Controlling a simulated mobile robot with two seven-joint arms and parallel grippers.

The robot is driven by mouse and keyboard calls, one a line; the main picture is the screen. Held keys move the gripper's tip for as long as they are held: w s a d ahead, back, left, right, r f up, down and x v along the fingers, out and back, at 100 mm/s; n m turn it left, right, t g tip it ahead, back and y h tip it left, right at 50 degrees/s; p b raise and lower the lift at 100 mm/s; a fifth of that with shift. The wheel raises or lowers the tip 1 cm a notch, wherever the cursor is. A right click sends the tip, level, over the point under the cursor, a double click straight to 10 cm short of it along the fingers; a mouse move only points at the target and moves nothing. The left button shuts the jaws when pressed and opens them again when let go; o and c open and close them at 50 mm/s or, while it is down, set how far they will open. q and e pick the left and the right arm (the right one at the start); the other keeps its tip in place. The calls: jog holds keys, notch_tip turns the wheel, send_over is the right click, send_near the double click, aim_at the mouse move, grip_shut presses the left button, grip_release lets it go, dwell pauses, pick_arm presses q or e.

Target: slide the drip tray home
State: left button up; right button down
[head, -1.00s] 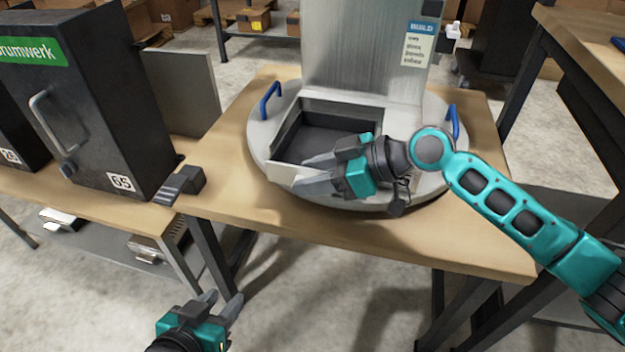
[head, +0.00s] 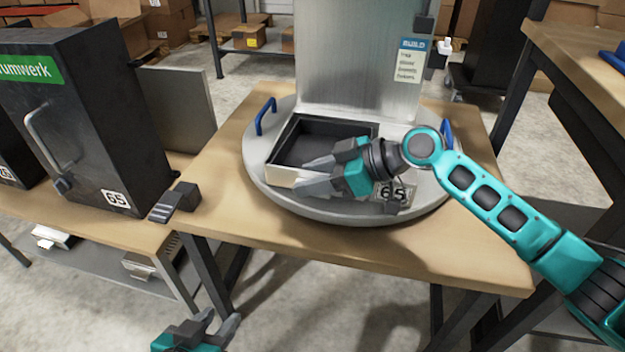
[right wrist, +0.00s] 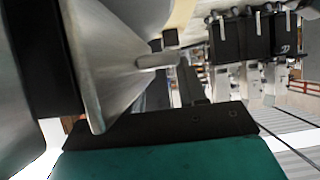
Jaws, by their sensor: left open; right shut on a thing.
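The drip tray (head: 292,177) is a dark, shallow open box with a pale front. It sits on the round grey base in front of the upright metal panel of the dispenser (head: 350,60). My right gripper (head: 300,178) is shut on the tray's front edge, coming in from the right. The gripper covers the tray's front right part. I cannot tell whether the tray's back touches the panel. In the right wrist view, a pale metal surface (right wrist: 110,60) fills the left side, too close to identify. My left gripper (head: 217,325) is open and empty, low at the bottom edge, away from the tray.
Another bench (head: 590,80) is at right. The table's front strip is clear.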

jog(key=c, duration=0.9)
grip_release()
jog(key=shift+w+r, duration=0.1)
jog(key=o, duration=0.4)
jog(key=shift+c, duration=0.2)
